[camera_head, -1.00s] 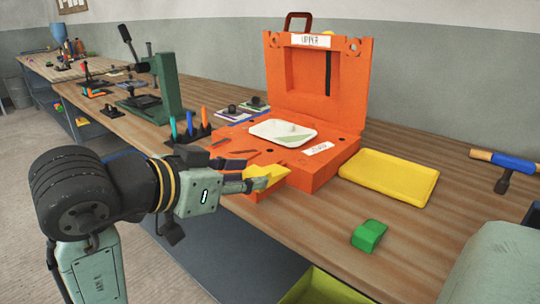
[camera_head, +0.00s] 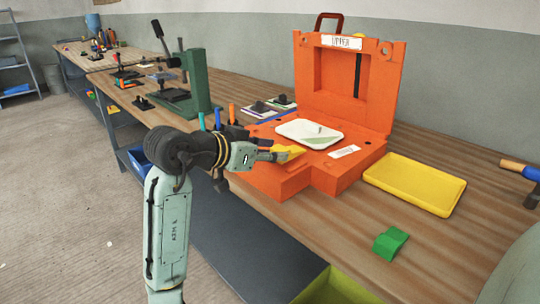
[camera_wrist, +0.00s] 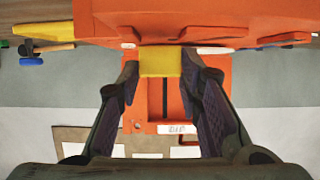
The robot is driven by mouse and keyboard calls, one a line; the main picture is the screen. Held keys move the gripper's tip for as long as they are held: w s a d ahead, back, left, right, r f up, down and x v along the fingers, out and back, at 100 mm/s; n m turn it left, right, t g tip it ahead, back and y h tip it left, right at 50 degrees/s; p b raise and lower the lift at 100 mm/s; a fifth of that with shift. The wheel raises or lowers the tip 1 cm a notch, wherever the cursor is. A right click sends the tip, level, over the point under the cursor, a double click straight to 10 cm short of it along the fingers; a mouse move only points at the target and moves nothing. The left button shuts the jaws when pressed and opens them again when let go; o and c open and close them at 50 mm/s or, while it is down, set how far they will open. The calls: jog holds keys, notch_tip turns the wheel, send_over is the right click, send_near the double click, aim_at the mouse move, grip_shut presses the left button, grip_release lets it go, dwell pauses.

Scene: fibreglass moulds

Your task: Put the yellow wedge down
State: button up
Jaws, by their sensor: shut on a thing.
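The yellow wedge (camera_head: 287,153) is held in my gripper (camera_head: 280,153), in front of the open orange mould. In the wrist view the wedge (camera_wrist: 161,61) sits between both fingers of my gripper (camera_wrist: 160,65), which are shut on it. The orange mould's lower half (camera_head: 275,184) lies on the bench, with a white tray-like part (camera_head: 309,133) on its top face. The mould's upper half (camera_head: 381,97) stands upright behind it. The wedge is at the near left of the lower half; whether it touches the mould cannot be told.
A yellow tray (camera_head: 414,185) lies on the bench right of the mould. A green block (camera_head: 389,243) lies nearer the front edge. A hammer (camera_head: 531,170) is at the far right. A green press (camera_head: 197,82) stands at the left. Bare wooden bench (camera_head: 335,232) shows around the green block.

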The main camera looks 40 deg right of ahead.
jog(key=shift+f, duration=0.7)
jog(key=shift+f, duration=0.1)
jog(key=shift+f, duration=0.15)
jog(key=o, duration=1.2)
jog(key=shift+c, duration=0.2)
